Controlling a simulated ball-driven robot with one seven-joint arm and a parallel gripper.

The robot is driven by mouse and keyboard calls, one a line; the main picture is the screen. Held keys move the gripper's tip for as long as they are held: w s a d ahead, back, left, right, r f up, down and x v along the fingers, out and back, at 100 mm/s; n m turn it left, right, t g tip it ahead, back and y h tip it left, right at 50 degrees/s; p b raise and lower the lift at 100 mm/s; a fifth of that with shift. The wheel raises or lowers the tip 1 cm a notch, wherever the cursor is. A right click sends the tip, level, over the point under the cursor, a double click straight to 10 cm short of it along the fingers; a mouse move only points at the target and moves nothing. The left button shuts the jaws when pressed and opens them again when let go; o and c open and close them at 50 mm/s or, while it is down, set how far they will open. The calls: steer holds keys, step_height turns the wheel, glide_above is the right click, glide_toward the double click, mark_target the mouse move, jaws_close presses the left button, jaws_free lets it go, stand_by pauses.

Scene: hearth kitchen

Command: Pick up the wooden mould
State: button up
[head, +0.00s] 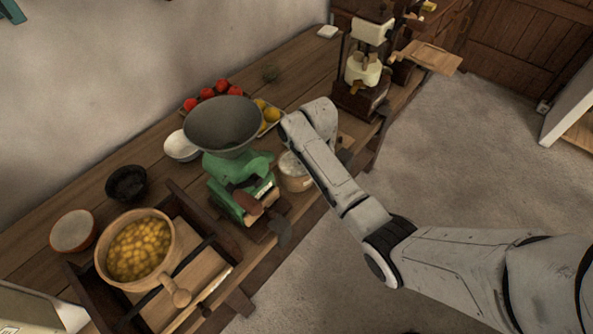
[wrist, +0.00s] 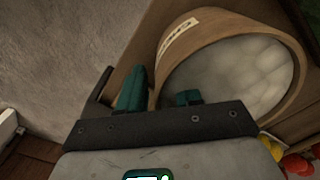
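The wooden mould, a round light-wood tub with a lettered label and pale, lumpy white contents, fills the upper right of the wrist view (wrist: 205,32). In the head view it stands on the bench (head: 296,184), right of the green grinder and partly behind my arm. My gripper (wrist: 162,96) has teal fingers set apart. The left finger is outside the mould's wall and the right finger shows over its inside, with the near rim between them. I cannot tell whether either finger touches the wall. My fingers are hidden in the head view.
A green grinder (head: 237,185) with a grey hopper bowl (head: 222,127) stands close to the mould. A tray of red and yellow fruit (wrist: 292,160) lies near it. A pan of yellow pieces (head: 139,249) is at front left, a press (head: 363,70) farther back.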

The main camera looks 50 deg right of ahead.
steer(key=shift+c, duration=0.3)
jaws_close()
stand_by(1.1)
